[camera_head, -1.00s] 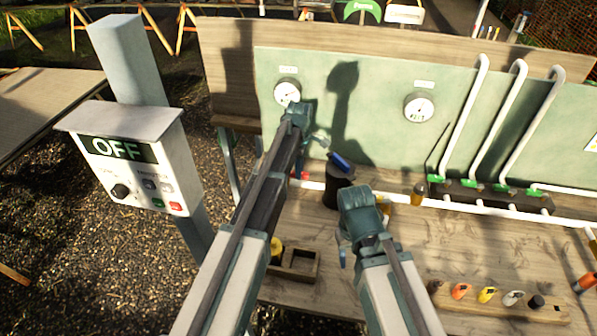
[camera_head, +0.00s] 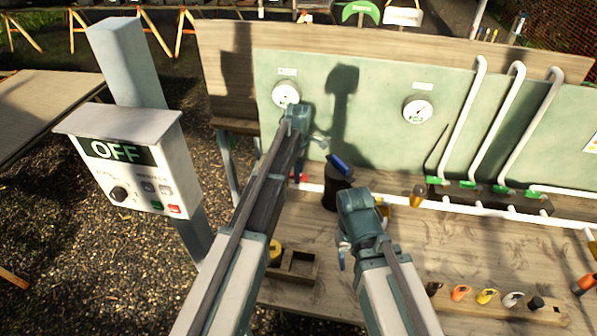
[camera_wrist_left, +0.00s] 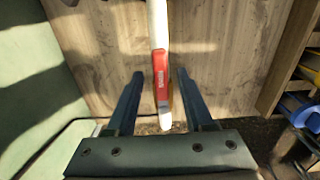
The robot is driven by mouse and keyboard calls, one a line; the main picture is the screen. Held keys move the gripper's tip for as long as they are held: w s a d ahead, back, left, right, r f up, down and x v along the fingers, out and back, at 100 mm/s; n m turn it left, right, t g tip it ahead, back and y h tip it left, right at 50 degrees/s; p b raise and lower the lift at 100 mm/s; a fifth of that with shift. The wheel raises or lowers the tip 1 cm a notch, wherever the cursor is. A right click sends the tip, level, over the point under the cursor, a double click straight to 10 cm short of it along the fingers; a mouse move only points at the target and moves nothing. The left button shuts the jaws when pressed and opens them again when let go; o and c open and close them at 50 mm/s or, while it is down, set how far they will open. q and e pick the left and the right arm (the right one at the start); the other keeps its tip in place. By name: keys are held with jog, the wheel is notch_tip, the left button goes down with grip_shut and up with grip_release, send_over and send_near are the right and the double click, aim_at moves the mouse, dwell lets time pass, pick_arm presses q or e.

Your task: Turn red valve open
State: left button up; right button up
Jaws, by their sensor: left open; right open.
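The red valve handle (camera_wrist_left: 160,72) lies along a white pipe (camera_wrist_left: 157,20) in the left wrist view. A small red part of it (camera_head: 301,177) shows in the head view, partly hidden by my left arm. My left gripper (camera_wrist_left: 161,98) is open, with one finger on each side of the red handle; gaps show on both sides. In the head view my left gripper (camera_head: 302,125) is in front of the green panel. My right gripper (camera_head: 347,238) is open and empty above the bench; its fingers are largely hidden.
A dark holder with a blue-handled item (camera_head: 340,163) stands between my grippers. Two gauges (camera_head: 286,94) are on the green panel (camera_head: 385,85). A control box reading OFF (camera_head: 117,150) stands left. Several coloured pieces lie in a wooden rack (camera_head: 500,308) at the front right.

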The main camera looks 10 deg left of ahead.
pick_arm(q)
notch_tip(320, 180, up, 14)
jog(key=p, duration=1.3)
jog(key=shift+p, duration=0.4)
jog(key=shift+f, duration=0.15)
jog(key=s+d+f+m+b, duration=0.2)
jog(key=s+f+m+b, duration=0.2)
jog(key=s+m, duration=0.3)
jog(key=s+d+f+m+b, duration=0.2)
jog(key=s+f+m+b, duration=0.2)
jog(key=s, duration=0.9)
jog(key=s+d+f+m+y+b, duration=0.1)
jog(key=s+d+f+m+b, duration=0.2)
jog(key=s+m, duration=0.7)
jog(key=shift+f+m+b, duration=0.3)
jog(key=shift+f+b, duration=0.2)
jog(key=shift+b, duration=0.1)
